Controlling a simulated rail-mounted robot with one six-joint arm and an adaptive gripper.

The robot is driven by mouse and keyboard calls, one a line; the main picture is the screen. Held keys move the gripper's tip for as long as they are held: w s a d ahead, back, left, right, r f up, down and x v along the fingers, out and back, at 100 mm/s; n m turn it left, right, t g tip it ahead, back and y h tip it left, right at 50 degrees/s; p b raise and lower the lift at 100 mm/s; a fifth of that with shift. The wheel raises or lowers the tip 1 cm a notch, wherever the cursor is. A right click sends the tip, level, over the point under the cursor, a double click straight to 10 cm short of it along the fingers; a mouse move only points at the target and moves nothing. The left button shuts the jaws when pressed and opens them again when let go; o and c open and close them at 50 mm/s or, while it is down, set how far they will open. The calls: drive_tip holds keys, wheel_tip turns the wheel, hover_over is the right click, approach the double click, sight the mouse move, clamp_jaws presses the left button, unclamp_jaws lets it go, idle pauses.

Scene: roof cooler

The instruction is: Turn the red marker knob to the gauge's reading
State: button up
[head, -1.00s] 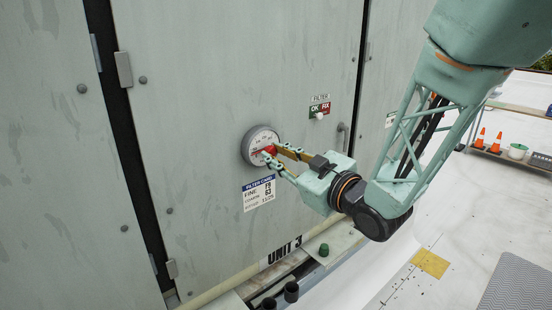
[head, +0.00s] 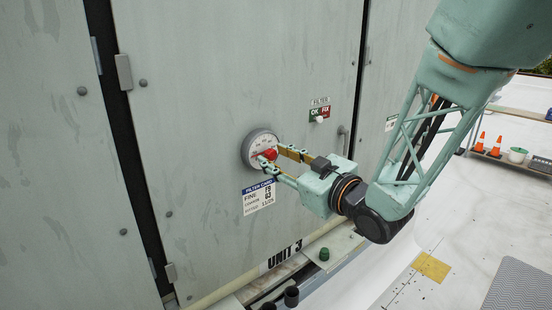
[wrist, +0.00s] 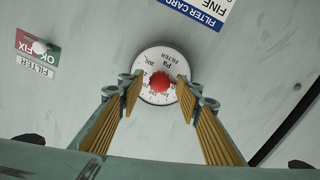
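The round gauge (head: 249,146) is mounted on the grey cabinet door, with a white dial and a grey rim. Its red marker knob (head: 268,154) sits at the dial's middle and shows as a round red cap in the wrist view (wrist: 159,82). My gripper (head: 273,158) is at the gauge with its two fingers apart, one on each side of the knob. In the wrist view a gap shows between each fingertip and the knob. The dial appears upside down there; its needle and exact reading are too small to tell.
A filter card (head: 258,196) is below the gauge. A green and red OK/FIX plate (head: 319,112) with a white knob is up and right. A door handle (head: 343,139) stands near my wrist. A green cap (head: 324,252) is on the ledge below.

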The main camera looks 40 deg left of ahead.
drive_tip(key=shift+d, duration=0.1)
drive_tip(key=v, duration=1.1)
drive_tip(key=shift+d, duration=0.4)
idle(0.5)
